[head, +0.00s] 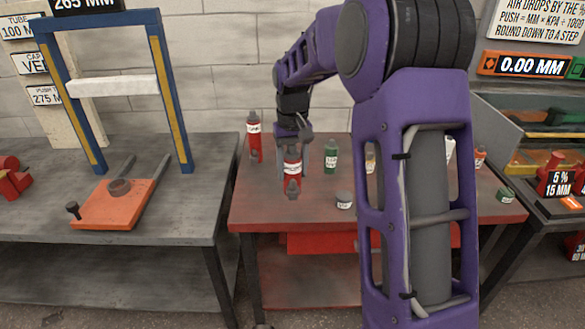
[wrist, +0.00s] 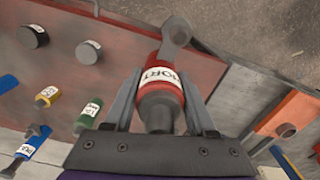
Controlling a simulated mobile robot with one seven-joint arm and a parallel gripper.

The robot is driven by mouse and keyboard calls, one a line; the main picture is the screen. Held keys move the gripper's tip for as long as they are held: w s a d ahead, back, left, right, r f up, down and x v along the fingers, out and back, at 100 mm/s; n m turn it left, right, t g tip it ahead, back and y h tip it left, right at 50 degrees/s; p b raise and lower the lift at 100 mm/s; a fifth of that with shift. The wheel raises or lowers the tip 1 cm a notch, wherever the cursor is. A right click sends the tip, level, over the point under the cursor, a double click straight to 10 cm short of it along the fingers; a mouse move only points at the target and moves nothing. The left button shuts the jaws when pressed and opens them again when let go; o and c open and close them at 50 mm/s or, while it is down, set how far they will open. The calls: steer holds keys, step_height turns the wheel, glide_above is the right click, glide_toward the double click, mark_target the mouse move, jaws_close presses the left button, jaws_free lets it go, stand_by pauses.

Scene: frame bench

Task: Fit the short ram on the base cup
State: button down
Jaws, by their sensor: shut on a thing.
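The red short ram (head: 292,172), with a white label and grey ends, is held upright by my gripper (head: 296,152) near the front left of the red bench. In the wrist view the ram (wrist: 161,76) sits between both fingers of my gripper (wrist: 162,92). Its label is partly hidden; letters like "ORT" show. The base cup (head: 120,187) is a low dark ring on an orange plate (head: 105,207) on the left bench, apart from the ram. In the wrist view the orange plate (wrist: 298,110) shows at the right edge.
A second red ram (head: 254,137), a green one (head: 331,155) and a dark cap (head: 344,201) stand on the red bench (head: 262,208). A gap separates the two benches.

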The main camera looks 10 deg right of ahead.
steer(key=s+f, duration=0.5)
steer(key=f, duration=0.5)
steer(key=s+f, duration=0.5)
steer(key=f, duration=0.4)
steer(key=s+f, duration=0.4)
steer(key=f, duration=0.6)
steer(key=r+p, duration=0.4)
steer(key=r, duration=0.1)
steer(key=shift+s+a, duration=0.1)
steer(key=shift+a, duration=0.15)
